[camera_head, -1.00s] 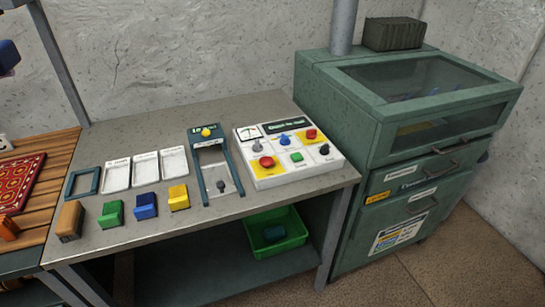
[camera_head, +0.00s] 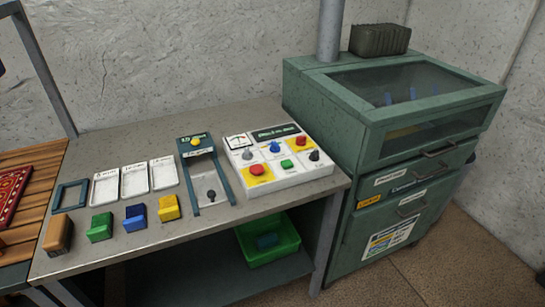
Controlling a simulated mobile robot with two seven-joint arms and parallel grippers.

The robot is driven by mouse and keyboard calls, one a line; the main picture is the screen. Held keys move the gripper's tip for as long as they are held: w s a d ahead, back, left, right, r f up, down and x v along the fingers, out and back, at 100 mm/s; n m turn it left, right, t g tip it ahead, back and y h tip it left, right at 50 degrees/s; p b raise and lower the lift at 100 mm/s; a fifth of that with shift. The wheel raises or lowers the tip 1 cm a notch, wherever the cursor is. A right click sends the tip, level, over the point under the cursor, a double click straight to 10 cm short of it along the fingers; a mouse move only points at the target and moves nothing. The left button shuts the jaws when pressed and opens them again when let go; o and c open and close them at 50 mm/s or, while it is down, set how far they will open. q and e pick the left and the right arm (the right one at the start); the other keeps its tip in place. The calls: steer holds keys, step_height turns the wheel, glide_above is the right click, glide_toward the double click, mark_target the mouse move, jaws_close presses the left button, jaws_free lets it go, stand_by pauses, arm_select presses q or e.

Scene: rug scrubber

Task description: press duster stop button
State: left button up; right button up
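A white control box (camera_head: 290,180) sits at the right end of the grey table. It has one red button on a yellow square at its front left (camera_head: 257,170) and another at its back right (camera_head: 298,142). Between them are a green button (camera_head: 286,163) and a blue knob (camera_head: 274,147). A grey knob (camera_head: 247,153), a black knob (camera_head: 314,155) and a gauge (camera_head: 238,141) are also on it. The labels are too small to read, so I cannot tell which red button is the stop. Neither of my grippers shows.
A green cabinet (camera_head: 345,120) with a glass lid, drawers and a pipe (camera_head: 330,30) stands right of the table. Left of the box are a dark frame with a yellow knob (camera_head: 195,141), white trays (camera_head: 134,182) and coloured blocks (camera_head: 135,217). A green bin (camera_head: 283,252) stands below.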

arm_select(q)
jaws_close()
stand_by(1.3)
